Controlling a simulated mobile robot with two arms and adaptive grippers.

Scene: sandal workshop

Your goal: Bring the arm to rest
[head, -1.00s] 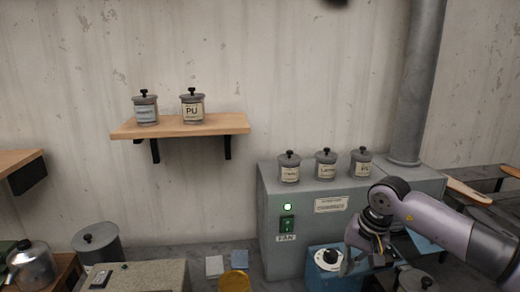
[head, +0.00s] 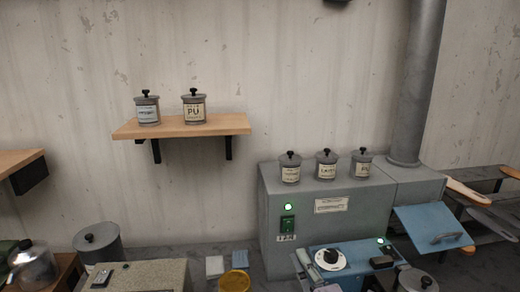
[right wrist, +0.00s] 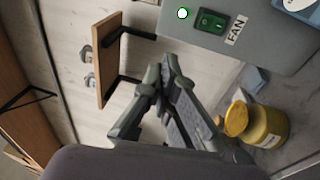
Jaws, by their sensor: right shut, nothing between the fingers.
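My right gripper (right wrist: 160,78) shows in the right wrist view, its grey fingers closed together with nothing between them. It hangs in free air in front of the wall and the fan box (head: 310,225). In the head view the right arm no longer stands before the blue unit (head: 352,262); I cannot clearly make out the gripper there. My left gripper is in neither view.
Lidded jars stand on the wall shelf (head: 205,127) and on the fan box. The blue unit has a dial (head: 330,258) and a tilted blue lid (head: 432,228). A yellow tub (head: 235,281) sits at the bottom middle; it also shows in the right wrist view (right wrist: 268,126).

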